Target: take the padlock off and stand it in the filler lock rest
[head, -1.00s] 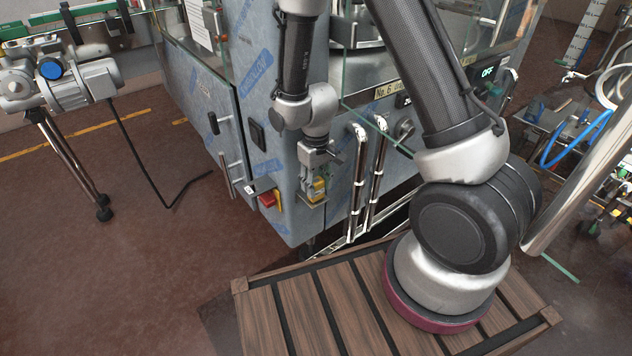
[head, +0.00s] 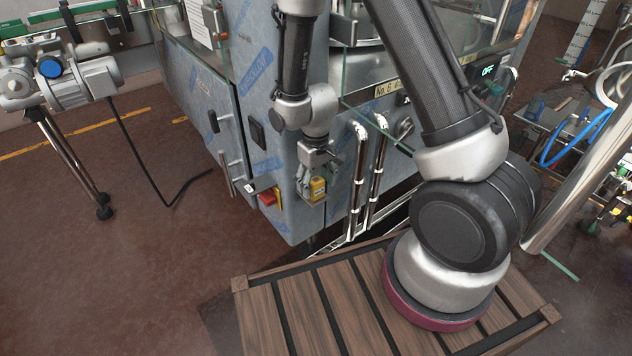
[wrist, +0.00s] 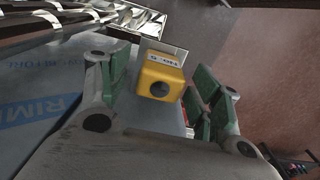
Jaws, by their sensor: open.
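The yellow padlock (wrist: 162,78), a block with a white label and a dark round spot on the face towards me, lies between my fingers in the wrist view. In the head view the padlock (head: 318,188) is at the front of the blue-filmed filler cabinet, near its corner. My gripper (wrist: 157,91) is open, with green pads on either side of the padlock and a gap visible at the left one. My gripper also shows in the head view (head: 311,179), right at the padlock. The shackle is hidden. I cannot make out the lock rest for certain.
A red and yellow switch (head: 268,197) sits left of the padlock. Two upright chrome handles (head: 367,180) stand close to its right. A slatted wooden platform (head: 290,300) lies below. The floor at left is open apart from a motor stand (head: 65,150) and its cable.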

